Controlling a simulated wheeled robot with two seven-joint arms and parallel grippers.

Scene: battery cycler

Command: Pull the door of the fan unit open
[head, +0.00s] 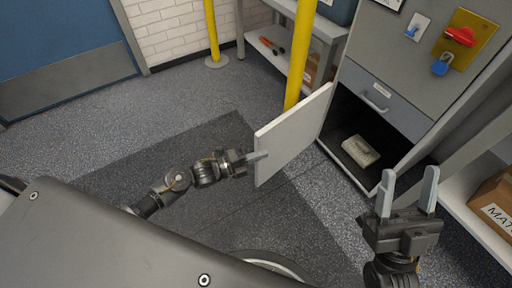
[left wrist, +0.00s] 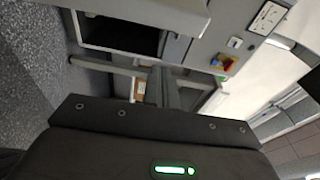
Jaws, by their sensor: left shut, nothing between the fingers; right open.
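The fan unit's door (head: 293,136) is a pale panel that stands swung out from the grey cabinet (head: 415,75) in the head view. The dark compartment (head: 350,125) behind it is open to view and holds a pale box-like item (head: 360,151). My left gripper (head: 259,156) is shut and empty, with its fingertips at the door's free edge; I cannot tell whether they touch it. My right gripper (head: 408,187) is open and empty, pointing up in front of the cabinet. The dark compartment also shows in the left wrist view (left wrist: 122,37).
A yellow post (head: 300,60) stands behind the door, and another (head: 212,32) stands by the brick wall. A cardboard box (head: 495,201) sits on a low shelf at right. The cabinet front carries a red switch (head: 460,36) and a blue padlock (head: 442,65). The floor at left is clear.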

